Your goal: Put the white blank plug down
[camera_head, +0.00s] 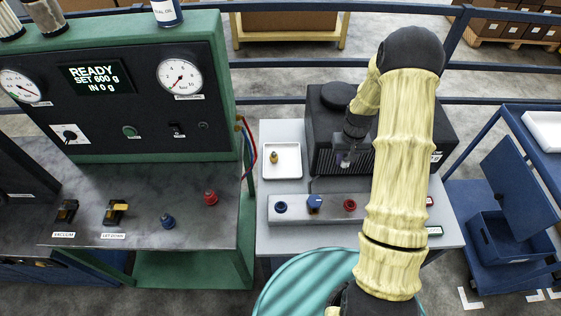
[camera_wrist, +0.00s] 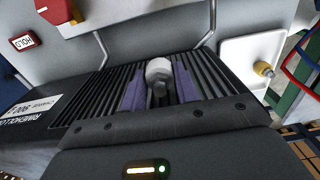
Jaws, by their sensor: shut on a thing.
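My gripper (camera_head: 345,160) is shut on the white blank plug (camera_wrist: 158,72), which sits between its two purple-grey fingers (camera_wrist: 160,88) in the wrist view. In the head view the plug is small and mostly hidden at the fingertips. The gripper is in front of the black finned unit (camera_head: 325,135) on the grey trolley top. To its left is a white square tray (camera_head: 291,174) with a small brass fitting (camera_head: 273,157) in it. The tray (camera_wrist: 232,52) and the fitting (camera_wrist: 263,69) also show in the wrist view, apart from the plug.
A metal manifold block (camera_head: 330,211) with a blue port, a blue knob and a red port lies along the trolley front. Left is a green bench with a gauge panel (camera_head: 130,90) and blue and red fittings. Bare trolley top (camera_head: 275,130) shows behind the tray.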

